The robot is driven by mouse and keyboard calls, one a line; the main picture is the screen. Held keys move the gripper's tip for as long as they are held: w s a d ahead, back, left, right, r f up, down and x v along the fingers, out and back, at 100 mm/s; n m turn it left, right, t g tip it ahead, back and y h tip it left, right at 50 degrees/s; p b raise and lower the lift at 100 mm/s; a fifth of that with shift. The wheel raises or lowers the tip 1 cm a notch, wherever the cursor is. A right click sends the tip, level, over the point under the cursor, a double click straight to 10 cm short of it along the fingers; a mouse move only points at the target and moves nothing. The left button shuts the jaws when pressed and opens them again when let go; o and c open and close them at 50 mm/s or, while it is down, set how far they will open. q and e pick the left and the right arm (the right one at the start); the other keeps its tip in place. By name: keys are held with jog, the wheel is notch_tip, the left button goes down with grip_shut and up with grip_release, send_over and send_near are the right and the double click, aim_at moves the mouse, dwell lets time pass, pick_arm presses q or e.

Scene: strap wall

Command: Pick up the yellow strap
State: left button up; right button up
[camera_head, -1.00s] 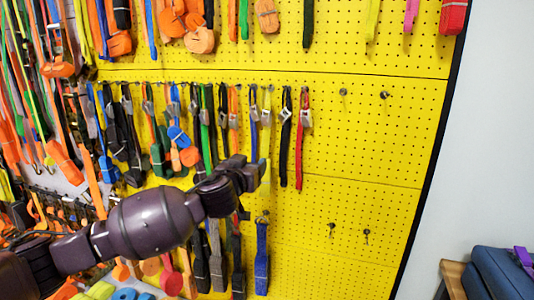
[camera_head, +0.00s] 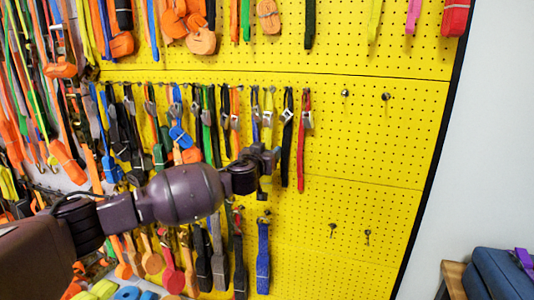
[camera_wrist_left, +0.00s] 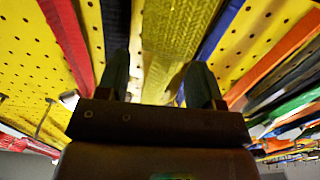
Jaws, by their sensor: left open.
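The yellow strap (camera_head: 268,112) hangs on the yellow pegboard in the middle row, between a blue strap and a black strap. Its lower part is hidden behind my left gripper (camera_head: 268,160). In the left wrist view, a wide woven yellow strap (camera_wrist_left: 178,28) hangs close ahead. My left gripper also shows there (camera_wrist_left: 160,80), with its two dark fingers apart, one toward each side of the strap. The jaws are open, and I cannot tell whether either finger touches the strap. My right gripper is not in view.
A black strap (camera_head: 287,130) and a red strap (camera_head: 302,150) hang just right of the yellow one. Many straps crowd the left. A blue strap (camera_head: 263,255) hangs below the gripper. The pegboard (camera_head: 370,150) to the right is bare except for several hooks.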

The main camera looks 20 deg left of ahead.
pick_arm(q)
jog(key=shift+w, duration=0.5)
jog(key=c, duration=1)
jog(key=shift+c, duration=0.2)
